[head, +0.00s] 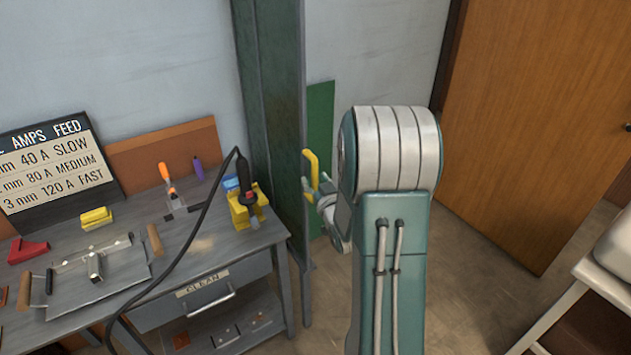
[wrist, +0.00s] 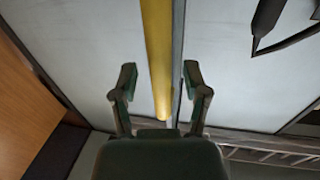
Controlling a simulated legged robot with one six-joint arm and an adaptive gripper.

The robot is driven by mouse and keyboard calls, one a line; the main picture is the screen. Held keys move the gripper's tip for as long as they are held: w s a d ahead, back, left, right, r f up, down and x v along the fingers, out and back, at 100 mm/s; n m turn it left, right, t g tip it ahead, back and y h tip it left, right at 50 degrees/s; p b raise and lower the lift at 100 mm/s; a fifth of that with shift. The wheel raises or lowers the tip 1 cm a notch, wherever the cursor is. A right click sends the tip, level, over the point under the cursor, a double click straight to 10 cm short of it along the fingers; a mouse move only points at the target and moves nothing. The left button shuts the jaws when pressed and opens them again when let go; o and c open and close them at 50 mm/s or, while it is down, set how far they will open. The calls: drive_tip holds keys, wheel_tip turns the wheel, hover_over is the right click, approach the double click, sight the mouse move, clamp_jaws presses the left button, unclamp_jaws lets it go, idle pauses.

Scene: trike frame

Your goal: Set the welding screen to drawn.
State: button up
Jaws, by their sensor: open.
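A yellow upright handle (head: 311,168) stands beside a narrow green panel (head: 320,115), which looks like the welding screen, next to the dark green post. How far the screen is drawn I cannot tell. In the wrist view a yellow bar (wrist: 158,55), apparently this handle, runs from the top edge down between my fingers. My gripper (wrist: 159,72) is open, with one finger on each side of the bar and a gap on both sides. In the head view my gripper (head: 326,200) is at the handle, partly hidden by my arm.
A workbench (head: 185,230) at left holds a sign (head: 55,165), a yellow block (head: 96,217), a clamp fixture and a torch (head: 247,195) with a hanging black cable. A wooden door (head: 535,130) and a pale table (head: 570,315) are at right. Open floor lies between.

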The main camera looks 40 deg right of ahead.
drive_tip(key=v, duration=0.7)
drive_tip(key=shift+s, duration=0.2)
drive_tip(key=s+a+r+n+g+y, duration=0.1)
drive_tip(key=s+a+r+g, duration=0.1)
drive_tip(key=a+r+g, duration=0.7)
drive_tip(key=s+a+r+n+g+y, duration=0.1)
drive_tip(key=s+a+n+g+y, duration=0.1)
drive_tip(key=s+a, duration=1.2)
drive_tip(key=s+y, duration=0.1)
drive_tip(key=s, duration=0.1)
drive_tip(key=shift+s+a+r+g+y, duration=0.3)
drive_tip(key=shift+s+a+r+g, duration=0.1)
